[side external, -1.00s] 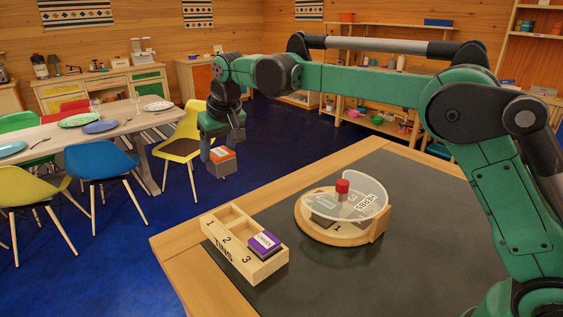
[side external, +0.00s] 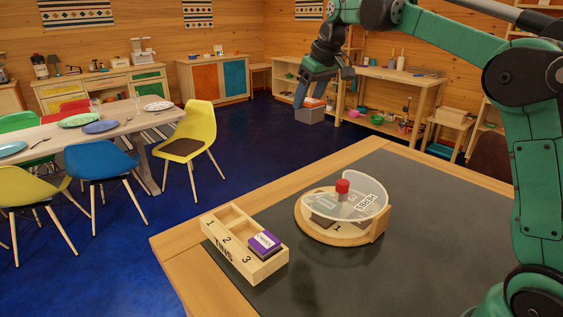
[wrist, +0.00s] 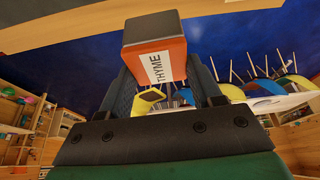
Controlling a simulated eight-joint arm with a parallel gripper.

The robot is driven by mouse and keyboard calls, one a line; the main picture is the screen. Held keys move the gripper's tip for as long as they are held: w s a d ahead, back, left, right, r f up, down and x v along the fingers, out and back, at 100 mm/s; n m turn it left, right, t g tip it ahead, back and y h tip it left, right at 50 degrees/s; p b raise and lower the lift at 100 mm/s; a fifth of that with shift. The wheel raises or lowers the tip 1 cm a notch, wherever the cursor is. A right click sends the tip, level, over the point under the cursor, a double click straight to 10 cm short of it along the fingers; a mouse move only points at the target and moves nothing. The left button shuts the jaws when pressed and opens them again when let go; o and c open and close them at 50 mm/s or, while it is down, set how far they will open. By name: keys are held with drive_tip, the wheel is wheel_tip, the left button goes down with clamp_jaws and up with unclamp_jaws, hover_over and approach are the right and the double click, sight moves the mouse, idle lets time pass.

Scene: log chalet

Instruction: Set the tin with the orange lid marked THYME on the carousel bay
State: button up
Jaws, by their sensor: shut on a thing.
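My gripper (side external: 321,91) is shut on the tin with the orange lid (side external: 311,110) and holds it in the air beyond the far edge of the work table. In the wrist view the tin (wrist: 153,50) sits between the fingers, and its white label reads THYME. The carousel (side external: 351,240) stands on the table, a round wooden base with a clear guard marked HERBS and a red knob (side external: 342,186). A bay marked 1 faces the front; dark floor shows under the guard. The gripper is apart from the carousel, behind and above it.
A wooden rack marked TINS (side external: 264,269) stands left of the carousel, with slots numbered 2 and 3 readable. A purple-lidded tin (side external: 264,242) is in slot 3; the other slots look empty. The dark table top (side external: 420,200) is clear to the right.

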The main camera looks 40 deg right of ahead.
drive_tip(key=d+f, duration=0.1)
drive_tip(key=f, duration=0.4)
drive_tip(key=s+d+f, duration=0.1)
drive_tip(key=f, duration=0.4)
drive_tip(key=s+d+f, duration=0.1)
drive_tip(key=f, duration=0.4)
drive_tip(key=shift+s+d+f, duration=0.1)
drive_tip(key=shift+f, duration=2.4)
drive_tip(key=shift+f, duration=0.15)
drive_tip(key=o, duration=1.3)
